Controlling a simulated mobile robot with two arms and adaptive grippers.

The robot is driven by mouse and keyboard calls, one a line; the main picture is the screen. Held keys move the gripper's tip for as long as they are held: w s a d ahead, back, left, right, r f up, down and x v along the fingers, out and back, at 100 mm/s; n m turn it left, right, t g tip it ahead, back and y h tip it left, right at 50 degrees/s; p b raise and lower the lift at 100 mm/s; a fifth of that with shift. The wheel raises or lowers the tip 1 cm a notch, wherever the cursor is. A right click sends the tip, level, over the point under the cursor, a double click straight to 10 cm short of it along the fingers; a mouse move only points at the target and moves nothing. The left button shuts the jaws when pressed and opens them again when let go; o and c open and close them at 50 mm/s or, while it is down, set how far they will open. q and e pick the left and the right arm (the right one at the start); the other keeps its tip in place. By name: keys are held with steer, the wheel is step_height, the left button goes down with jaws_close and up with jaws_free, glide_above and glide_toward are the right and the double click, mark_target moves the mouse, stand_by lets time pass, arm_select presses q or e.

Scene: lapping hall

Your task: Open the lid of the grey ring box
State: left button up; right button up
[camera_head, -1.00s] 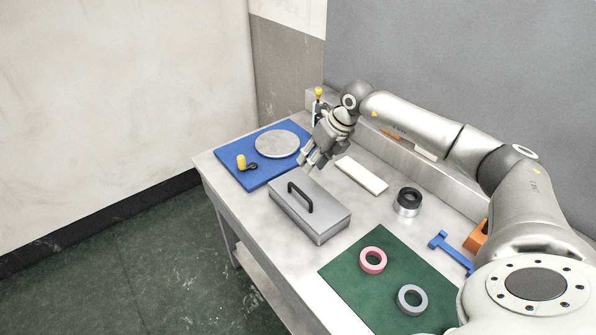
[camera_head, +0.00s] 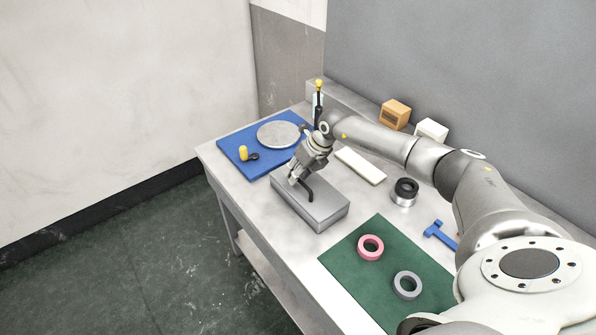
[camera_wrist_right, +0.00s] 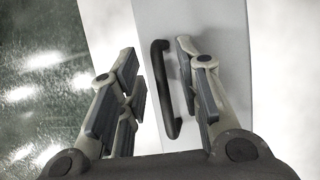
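The grey ring box (camera_head: 327,212) stands on the bench with its flat lid shut. A black bar handle (camera_head: 309,190) runs along the lid; its far end is hidden behind my right gripper. My right gripper (camera_head: 298,181) is open and low over the far part of the lid. In the right wrist view the lid (camera_wrist_right: 217,25) fills the middle. The handle (camera_wrist_right: 163,95) lies between the spread fingers of the gripper (camera_wrist_right: 157,62), closer to the right-hand finger. I cannot tell whether it touches that finger. My left gripper is not in view.
A green mat (camera_head: 358,291) holds a pink ring (camera_head: 370,254) and a grey ring (camera_head: 394,285). A blue mat (camera_head: 235,155) with a round plate (camera_head: 278,134) lies beyond the box. A white bar (camera_head: 360,166) and black-topped cylinder (camera_head: 404,194) stand to the right.

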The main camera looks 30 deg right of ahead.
steer(key=c, duration=0.3)
jaws_close()
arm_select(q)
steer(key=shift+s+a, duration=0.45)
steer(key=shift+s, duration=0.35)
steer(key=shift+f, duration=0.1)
